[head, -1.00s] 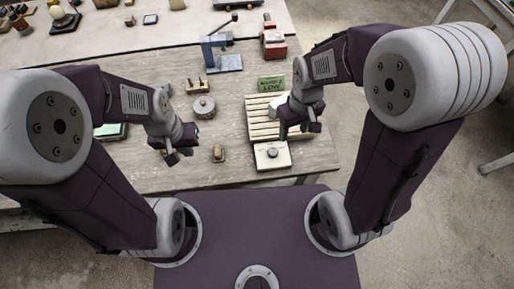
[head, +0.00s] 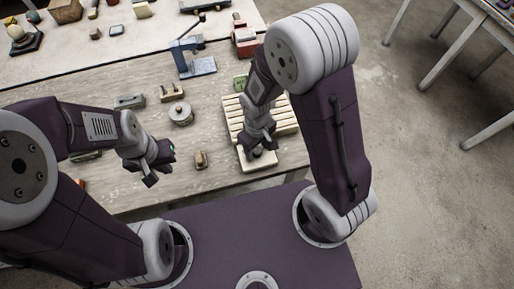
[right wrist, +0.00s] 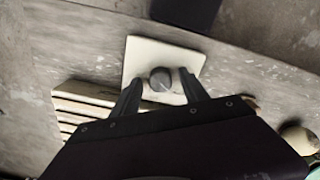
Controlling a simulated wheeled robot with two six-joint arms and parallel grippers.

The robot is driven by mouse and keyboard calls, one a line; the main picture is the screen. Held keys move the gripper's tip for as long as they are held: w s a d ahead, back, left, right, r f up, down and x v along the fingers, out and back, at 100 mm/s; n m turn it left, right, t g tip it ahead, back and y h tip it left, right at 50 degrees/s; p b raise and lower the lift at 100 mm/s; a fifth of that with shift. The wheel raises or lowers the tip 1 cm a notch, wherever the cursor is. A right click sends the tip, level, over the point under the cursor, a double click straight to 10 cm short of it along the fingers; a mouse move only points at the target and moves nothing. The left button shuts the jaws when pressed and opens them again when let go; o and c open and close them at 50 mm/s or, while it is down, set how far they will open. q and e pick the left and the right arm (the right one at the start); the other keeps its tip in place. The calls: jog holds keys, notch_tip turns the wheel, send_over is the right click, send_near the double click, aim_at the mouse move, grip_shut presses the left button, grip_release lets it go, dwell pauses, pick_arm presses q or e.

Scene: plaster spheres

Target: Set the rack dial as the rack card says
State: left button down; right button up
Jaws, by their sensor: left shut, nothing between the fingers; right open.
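The rack dial is a cream square plate (head: 243,163) with a round grey knob (right wrist: 160,79), at the near end of the slatted rack (head: 287,113). My right gripper (head: 258,150) is over the dial and covers the knob in the head view. In the right wrist view my right gripper (right wrist: 160,84) is open, with a finger on either side of the knob and a gap at each side. The green rack card (head: 240,82) is mostly hidden behind my right arm, its writing unreadable now. My left gripper (head: 155,171) is shut and empty above the table's left part.
A round grey tin-like object (head: 181,113), a small brown block (head: 201,160) and a wooden piece with pegs (head: 171,92) stand left of the rack. A blue vise-like tool (head: 193,62) and a red tool (head: 245,40) stand farther back.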

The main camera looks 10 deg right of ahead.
grip_shut()
dwell(0.3)
jog(key=shift+r+m+p, duration=0.1)
jog(key=shift+m+p, duration=0.35)
jog(key=shift+m, duration=0.75)
jog(key=m+p, duration=0.1)
jog(key=m, duration=0.2)
jog(key=m+p, duration=0.1)
jog(key=m, duration=0.5)
jog(key=shift+a, duration=0.1)
jog(key=shift+m, duration=0.3)
grip_release()
